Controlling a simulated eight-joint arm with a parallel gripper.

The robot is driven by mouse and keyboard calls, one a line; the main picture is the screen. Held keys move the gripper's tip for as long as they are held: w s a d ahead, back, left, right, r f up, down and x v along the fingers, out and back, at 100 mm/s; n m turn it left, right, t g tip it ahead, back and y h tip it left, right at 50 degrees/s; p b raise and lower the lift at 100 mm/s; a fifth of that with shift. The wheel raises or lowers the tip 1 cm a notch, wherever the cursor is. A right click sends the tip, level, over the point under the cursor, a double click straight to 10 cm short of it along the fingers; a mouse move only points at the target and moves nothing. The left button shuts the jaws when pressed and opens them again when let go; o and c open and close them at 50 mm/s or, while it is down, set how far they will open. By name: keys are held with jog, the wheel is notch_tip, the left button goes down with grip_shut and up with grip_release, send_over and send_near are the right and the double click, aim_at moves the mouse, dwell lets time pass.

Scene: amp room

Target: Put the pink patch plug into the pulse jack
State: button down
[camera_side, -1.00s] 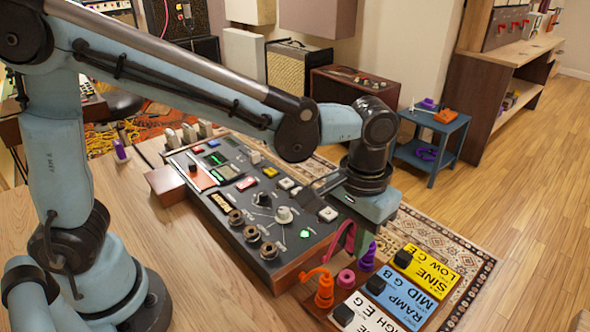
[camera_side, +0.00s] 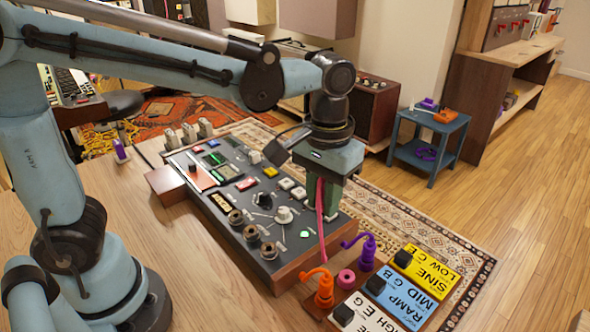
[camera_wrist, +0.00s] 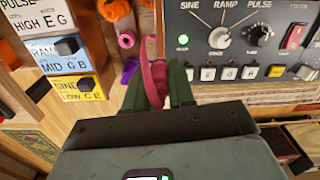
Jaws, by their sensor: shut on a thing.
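My gripper (camera_side: 321,205) is shut on the pink patch plug (camera_wrist: 155,82), clear above the gap between the synth panel and the plug rack. A pink strand (camera_side: 321,215) hangs below the fingers in the side view; the plug's tip is hidden. Three brass jacks (camera_side: 252,233) sit in a row on the panel's near-left part, left of and below my gripper. Their labels are unreadable there. In the wrist view the word PULSE (camera_wrist: 258,4) shows at the top edge, right of SINE and RAMP; the jacks are out of that view.
An orange plug (camera_side: 324,291) and a purple plug (camera_side: 367,252) stand on the rack, with a pink ring (camera_side: 346,279) between them. Yellow, blue and white label blocks (camera_side: 428,266) lie beside. A white knob (camera_side: 284,214) and a black knob (camera_side: 262,199) rise from the panel.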

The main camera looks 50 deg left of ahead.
jog(key=s+a+n, duration=0.2)
jog(key=s+a, duration=0.2)
jog(key=a, duration=0.4)
jog(key=s+a+n, duration=0.3)
jog(key=s+a, duration=0.1)
jog(key=a, duration=0.4)
jog(key=shift+f, duration=2)
jog(key=shift+f, duration=1.45)
dwell(0.5)
jog(key=shift+c, duration=2.4)
grip_release()
notch_tip(320, 180, up, 7)
